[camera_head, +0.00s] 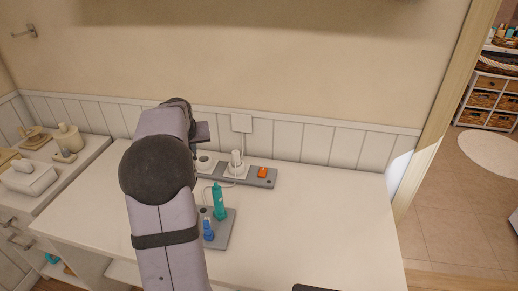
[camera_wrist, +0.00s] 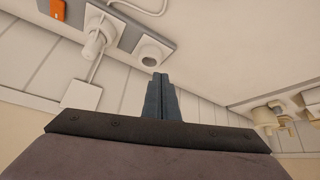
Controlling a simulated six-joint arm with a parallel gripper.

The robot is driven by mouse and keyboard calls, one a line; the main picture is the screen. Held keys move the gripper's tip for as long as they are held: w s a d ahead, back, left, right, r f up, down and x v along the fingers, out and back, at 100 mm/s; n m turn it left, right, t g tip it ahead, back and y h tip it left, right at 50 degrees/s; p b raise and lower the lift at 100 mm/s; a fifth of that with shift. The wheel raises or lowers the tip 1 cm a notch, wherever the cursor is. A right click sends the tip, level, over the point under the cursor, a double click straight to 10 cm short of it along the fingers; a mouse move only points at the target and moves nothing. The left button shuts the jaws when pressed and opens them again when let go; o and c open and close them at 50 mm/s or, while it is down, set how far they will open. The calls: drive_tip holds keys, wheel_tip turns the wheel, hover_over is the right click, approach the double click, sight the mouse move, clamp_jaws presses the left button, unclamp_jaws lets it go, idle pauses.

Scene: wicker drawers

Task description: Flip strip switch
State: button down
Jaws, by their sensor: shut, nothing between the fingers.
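A grey power strip (camera_head: 258,181) lies on the white table near the back wall. Its orange switch (camera_head: 262,172) is at the right end; it also shows at the top left in the wrist view (camera_wrist: 57,9). A white plug (camera_head: 237,166) stands in the socket left of the switch. An empty round socket (camera_wrist: 150,53) is further along the strip. My gripper (camera_wrist: 158,76) is shut and empty, its fingertips appearing just beside this empty socket, away from the switch. In the head view my arm hides most of the gripper. Whether the fingertips touch the strip is unclear.
A teal bottle (camera_head: 219,202) and a blue bottle (camera_head: 208,229) stand on a grey tray (camera_head: 226,233) in front of the strip. A white wall outlet (camera_head: 241,123) is behind it. The table (camera_head: 322,215) is clear to the right.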

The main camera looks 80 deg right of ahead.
sight(264, 169)
drive_tip(key=s+d+r+m+g+y+p, duration=0.1)
drive_tip(key=s+d+m+p, duration=0.1)
drive_tip(key=s, duration=0.8)
drive_tip(key=s+d+r+m+g+y+p, duration=0.1)
drive_tip(key=s+d+m+p, duration=0.2)
drive_tip(key=s, duration=0.8)
drive_tip(key=shift+d+r+g+p, duration=0.3)
drive_tip(key=shift+r+p, duration=0.1)
drive_tip(key=shift+p, duration=0.55)
drive_tip(key=p+x, duration=0.1)
drive_tip(key=x, duration=0.3)
drive_tip(key=p+x, duration=0.1)
drive_tip(key=x, duration=0.4)
drive_tip(key=p+x, duration=0.2)
drive_tip(key=x, duration=0.3)
drive_tip(key=shift+a+f, duration=0.1)
drive_tip(key=shift+a, duration=0.3)
